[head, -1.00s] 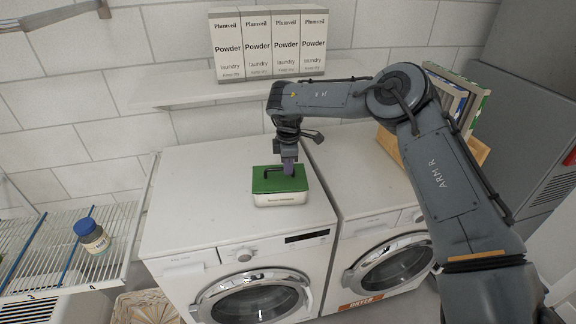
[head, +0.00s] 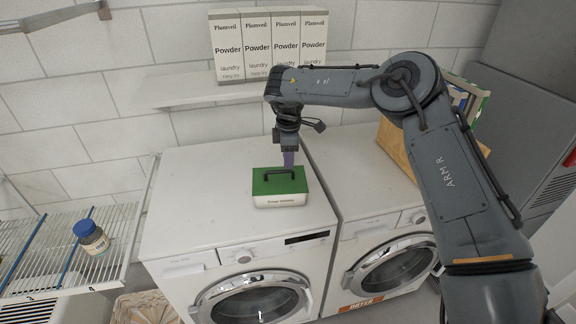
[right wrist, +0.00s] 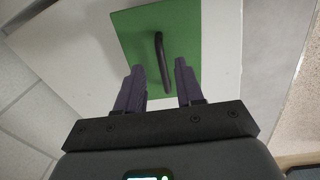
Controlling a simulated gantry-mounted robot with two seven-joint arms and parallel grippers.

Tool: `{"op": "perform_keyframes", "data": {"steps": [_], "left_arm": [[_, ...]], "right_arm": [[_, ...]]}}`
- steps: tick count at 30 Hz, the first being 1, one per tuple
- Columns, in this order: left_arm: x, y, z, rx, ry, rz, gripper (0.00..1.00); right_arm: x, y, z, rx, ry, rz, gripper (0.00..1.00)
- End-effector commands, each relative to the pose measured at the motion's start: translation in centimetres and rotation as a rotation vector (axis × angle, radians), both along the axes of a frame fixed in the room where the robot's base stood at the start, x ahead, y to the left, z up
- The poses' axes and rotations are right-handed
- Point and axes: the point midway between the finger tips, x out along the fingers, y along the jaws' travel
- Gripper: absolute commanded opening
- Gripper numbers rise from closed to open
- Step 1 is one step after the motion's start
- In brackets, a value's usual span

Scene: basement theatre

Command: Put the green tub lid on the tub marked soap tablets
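The green tub lid (head: 270,186), with a dark bar handle, lies flat on top of a white tub (head: 281,200) on the left washing machine. Its edges look in line with the tub, but I cannot tell how tightly it sits. The tub's front label is too small to read surely. My right gripper (head: 289,162) is just above and behind the handle. In the right wrist view its two purple fingers (right wrist: 161,75) are apart with nothing between them, and the handle (right wrist: 161,62) and green lid (right wrist: 188,22) lie beyond the fingertips. My left gripper is out of view.
The washing machine top (head: 190,190) is clear around the tub. A dryer (head: 350,160) stands to the right. Powder boxes (head: 270,45) stand on a wall shelf (head: 180,93) behind. A blue-capped jar (head: 93,238) sits on the wire rack (head: 35,260) at left.

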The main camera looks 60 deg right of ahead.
Motion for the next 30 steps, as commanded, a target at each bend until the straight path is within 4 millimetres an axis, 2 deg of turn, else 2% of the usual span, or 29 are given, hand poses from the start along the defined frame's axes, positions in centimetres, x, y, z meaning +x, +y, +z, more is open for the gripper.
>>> {"op": "perform_keyframes", "data": {"steps": [1, 6, 12, 18, 30], "left_arm": [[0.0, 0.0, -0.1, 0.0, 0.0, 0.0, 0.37], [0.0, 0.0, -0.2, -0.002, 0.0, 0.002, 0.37], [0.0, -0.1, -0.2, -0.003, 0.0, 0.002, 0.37], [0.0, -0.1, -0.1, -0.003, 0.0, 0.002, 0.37], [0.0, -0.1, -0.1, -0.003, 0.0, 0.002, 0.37]], "right_arm": [[0.1, 0.1, 1.1, -0.001, -0.003, 0.0, 0.37], [-0.1, 0.3, 4.2, -0.002, -0.003, 0.0, 0.37], [-0.3, 0.4, 6.8, -0.002, -0.001, -0.001, 0.37], [-0.4, 0.5, 7.8, 0.0, 0.0, 0.0, 0.37], [-0.4, 0.5, 7.9, 0.0, 0.0, 0.0, 0.37]]}}
